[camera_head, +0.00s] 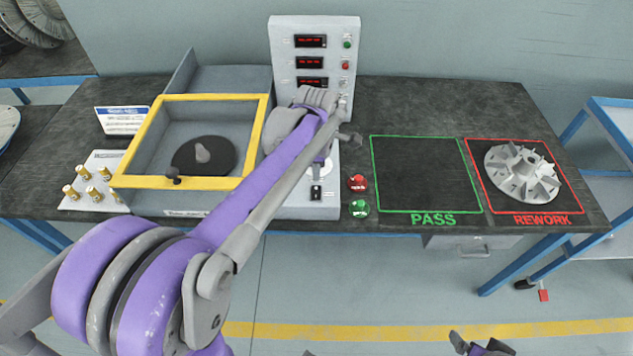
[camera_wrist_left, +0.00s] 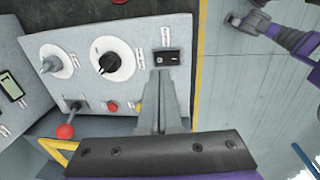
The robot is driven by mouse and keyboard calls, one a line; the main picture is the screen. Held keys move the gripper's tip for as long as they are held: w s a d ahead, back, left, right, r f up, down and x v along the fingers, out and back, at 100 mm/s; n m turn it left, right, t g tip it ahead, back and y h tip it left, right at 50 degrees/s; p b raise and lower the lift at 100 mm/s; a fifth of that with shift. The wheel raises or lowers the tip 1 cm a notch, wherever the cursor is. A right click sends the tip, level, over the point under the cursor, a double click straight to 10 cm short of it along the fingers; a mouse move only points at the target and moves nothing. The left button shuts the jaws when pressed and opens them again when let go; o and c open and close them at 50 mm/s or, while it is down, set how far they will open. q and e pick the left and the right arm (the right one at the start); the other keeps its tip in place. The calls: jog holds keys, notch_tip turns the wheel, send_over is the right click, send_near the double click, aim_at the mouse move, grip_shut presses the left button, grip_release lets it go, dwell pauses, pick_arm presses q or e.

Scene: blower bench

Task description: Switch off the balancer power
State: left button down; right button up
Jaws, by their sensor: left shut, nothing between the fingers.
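A black rocker switch (camera_wrist_left: 167,57) with white marks sits on the grey control panel in the left wrist view, beside a round black knob (camera_wrist_left: 110,63). In the head view the switch (camera_head: 316,192) is at the panel's lower front. My left gripper (camera_wrist_left: 161,76) is shut and empty, its fingertips right by the switch's edge; I cannot tell if they touch. In the head view my own arm largely hides this gripper (camera_head: 319,165) and part of the panel. My right gripper (camera_head: 470,343) shows only partly at the bottom edge, away from the bench.
The yellow-framed balancer enclosure (camera_head: 150,182) stands left of the panel. A red button (camera_head: 357,183) and a green button (camera_head: 358,207) lie to its right. A grey impeller (camera_head: 522,172) rests in the REWORK square. The PASS square (camera_head: 425,172) is empty.

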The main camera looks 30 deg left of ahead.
aim_at(317, 192)
pick_arm(q)
jog(key=f, duration=0.5)
jog(key=shift+w+a+f, duration=0.15)
jog(key=shift+w+a, duration=0.05)
jog(key=shift+w, duration=0.05)
jog(key=shift+f, duration=0.2)
jog(key=shift+s+d, duration=0.1)
jog(key=shift+s+d, duration=0.2)
jog(key=shift+s, duration=0.1)
jog(key=shift+s+d+r, duration=0.1)
jog(key=shift+s+d, duration=0.05)
jog(key=shift+s, duration=0.15)
jog(key=shift+w+r, duration=0.1)
